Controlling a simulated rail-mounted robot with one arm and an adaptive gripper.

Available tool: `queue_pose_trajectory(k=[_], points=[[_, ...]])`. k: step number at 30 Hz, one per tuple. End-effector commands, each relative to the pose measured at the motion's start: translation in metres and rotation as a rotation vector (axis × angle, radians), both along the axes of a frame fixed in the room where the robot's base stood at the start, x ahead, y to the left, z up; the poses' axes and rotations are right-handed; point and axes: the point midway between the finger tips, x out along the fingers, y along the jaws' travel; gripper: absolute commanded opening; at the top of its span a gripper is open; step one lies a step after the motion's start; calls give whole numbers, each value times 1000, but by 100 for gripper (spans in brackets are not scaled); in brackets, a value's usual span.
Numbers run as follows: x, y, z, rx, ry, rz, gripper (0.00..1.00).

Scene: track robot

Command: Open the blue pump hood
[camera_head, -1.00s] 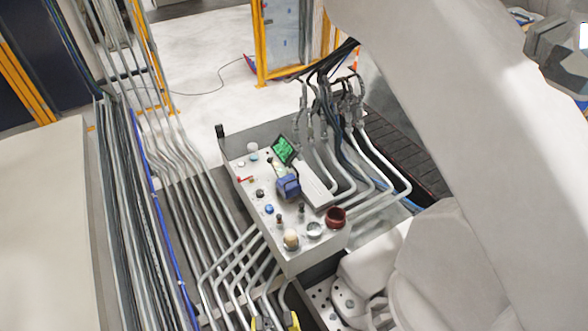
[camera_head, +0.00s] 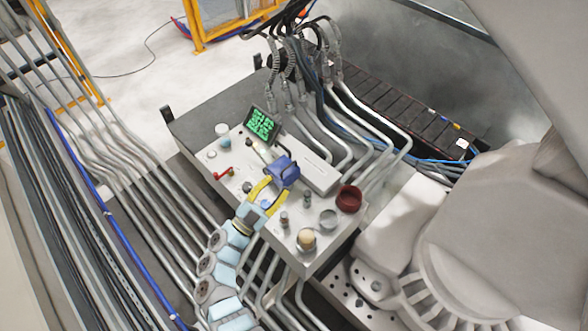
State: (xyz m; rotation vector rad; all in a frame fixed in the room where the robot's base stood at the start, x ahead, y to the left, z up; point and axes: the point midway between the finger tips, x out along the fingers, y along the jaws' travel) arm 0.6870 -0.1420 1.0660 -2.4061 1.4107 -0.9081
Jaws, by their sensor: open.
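The blue pump hood (camera_head: 284,170) is a small blue block near the middle of the light grey panel box. My gripper (camera_head: 268,194) has yellow fingers and reaches up over the panel from its lower left edge. The fingers are apart, with their tips just short of the hood's lower left side. Whether a fingertip touches the hood cannot be told. The hood's far side and whatever lies under it are hidden.
Around the hood stand a green screen (camera_head: 262,125), a red lever (camera_head: 224,173), a dark red cup (camera_head: 349,198), a grey cup (camera_head: 328,219) and a beige knob (camera_head: 306,239). Pipes (camera_head: 350,133) and cables rise behind the panel.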

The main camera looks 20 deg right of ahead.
Motion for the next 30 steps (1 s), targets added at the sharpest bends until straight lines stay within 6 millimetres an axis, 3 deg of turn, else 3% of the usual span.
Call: queue_pose_trajectory(k=[1, 4, 12, 22, 30], points=[[13, 3, -24, 34, 40, -11, 37], [34, 10, -55, 99, 130, -36, 37], [72, 35, -114, 219, 358, -71, 37], [83, 43, -131, 254, 463, -82, 37], [97, 10, -131, 254, 461, -83, 37]])
